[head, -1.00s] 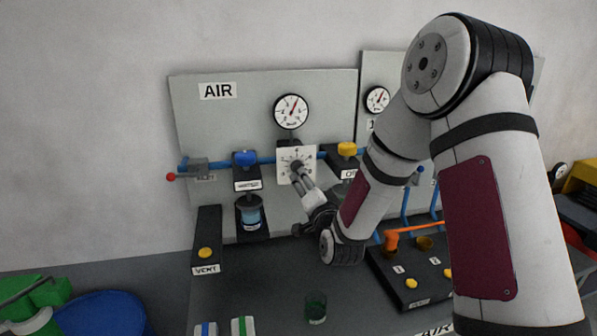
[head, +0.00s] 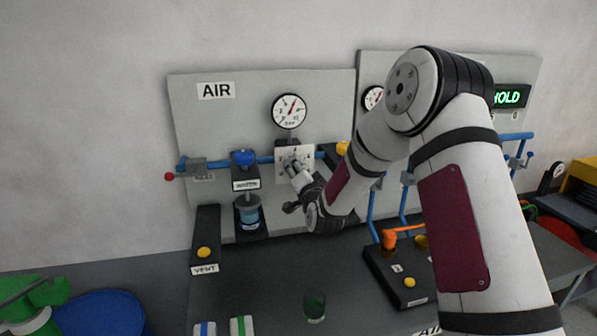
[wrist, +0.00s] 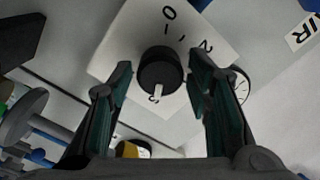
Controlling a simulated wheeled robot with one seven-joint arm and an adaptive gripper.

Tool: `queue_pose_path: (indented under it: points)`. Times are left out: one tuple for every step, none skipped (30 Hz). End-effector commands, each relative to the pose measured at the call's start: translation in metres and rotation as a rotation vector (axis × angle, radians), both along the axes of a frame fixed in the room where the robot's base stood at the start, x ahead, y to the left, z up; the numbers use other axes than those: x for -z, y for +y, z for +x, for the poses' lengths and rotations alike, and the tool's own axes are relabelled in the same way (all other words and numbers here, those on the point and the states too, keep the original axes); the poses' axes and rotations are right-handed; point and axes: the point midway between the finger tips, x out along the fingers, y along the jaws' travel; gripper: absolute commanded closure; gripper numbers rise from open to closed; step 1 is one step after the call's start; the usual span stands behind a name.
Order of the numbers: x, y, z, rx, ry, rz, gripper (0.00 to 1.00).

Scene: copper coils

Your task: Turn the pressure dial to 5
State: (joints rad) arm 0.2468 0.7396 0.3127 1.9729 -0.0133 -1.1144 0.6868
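The pressure dial is a black round knob (wrist: 160,66) on a white square numbered plate (head: 304,152). In the wrist view the knob's white mark points down the picture, toward a partly hidden numeral that looks like 5; 0, 1 and 2 show above. My gripper (wrist: 158,68) is open, with one finger on each side of the knob and a visible gap on both sides. In the head view my gripper (head: 294,170) is at the plate and covers much of the knob. The AIR gauge (head: 290,111) above has its red needle up and slightly right.
A blue valve (head: 244,158) stands left of the dial and a yellow one (head: 343,148) close right, partly behind my arm. A filter bowl (head: 249,215) hangs lower left.

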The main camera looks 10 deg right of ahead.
Motion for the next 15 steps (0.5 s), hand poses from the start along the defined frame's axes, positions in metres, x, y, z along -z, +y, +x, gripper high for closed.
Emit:
queue_pose_path:
  points:
    - [-0.0001,-0.0001,-0.0001,0.000,0.000,0.000,0.73]
    - [-0.0001,-0.0001,-0.0001,0.000,0.000,0.000,0.80]
    - [-0.0001,-0.0001,-0.0001,0.000,0.000,0.000,0.89]
    - [-0.0001,-0.0001,-0.0001,0.000,0.000,0.000,0.94]
    - [-0.0001,-0.0002,-0.0001,0.000,0.000,0.000,0.94]
    - [0.0000,-0.0002,-0.0001,0.000,0.000,0.000,0.94]
    - [0.0000,-0.0002,-0.0001,0.000,0.000,0.000,0.94]
    - [0.0000,-0.0002,-0.0001,0.000,0.000,-0.001,0.94]
    - [-0.0001,-0.0001,-0.0001,0.000,0.000,-0.004,0.94]
    - [-0.0001,-0.0001,-0.0001,0.000,0.000,-0.007,0.94]
    - [-0.0001,0.0001,-0.0001,0.000,0.000,-0.011,0.94]
    - [-0.0002,0.0001,-0.0001,0.000,0.000,-0.019,0.94]
    - [-0.0001,0.0002,-0.0001,0.000,0.000,-0.027,0.94]
    - [-0.0001,0.0002,-0.0001,0.000,0.000,-0.037,0.94]
    - [-0.0001,0.0000,-0.0001,0.000,0.000,-0.054,0.94]
